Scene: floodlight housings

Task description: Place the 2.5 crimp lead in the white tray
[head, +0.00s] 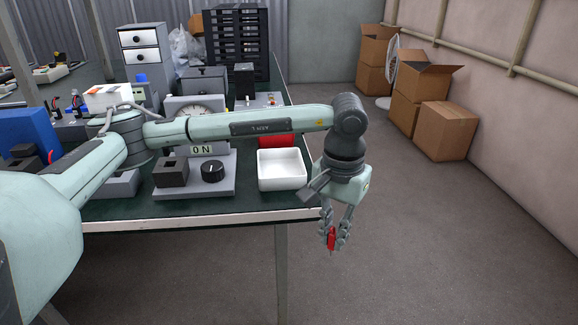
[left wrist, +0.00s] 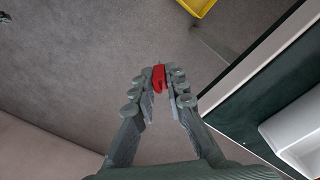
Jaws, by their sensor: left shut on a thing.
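My left gripper (head: 332,237) is shut on a small red lead (head: 331,239), held between its fingertips. The gripper points down and hangs in the air off the right front corner of the table, over the floor. The red lead (left wrist: 159,78) also shows between the fingers of the left gripper (left wrist: 159,82) in the left wrist view; any marking on it is too small to read. The white tray (head: 281,183) sits on the table's front right corner, left of the gripper and apart from it. Its visible inside looks empty. The tray (left wrist: 268,132) is cut by the right edge in the left wrist view. My right gripper is not in view.
The green table (head: 225,209) has a pale front edge. Left of the tray stands a grey unit (head: 222,186) with a black knob and an ON sign. A red item (head: 276,139) lies behind the tray. Cardboard boxes (head: 447,130) stand on the floor at the back right.

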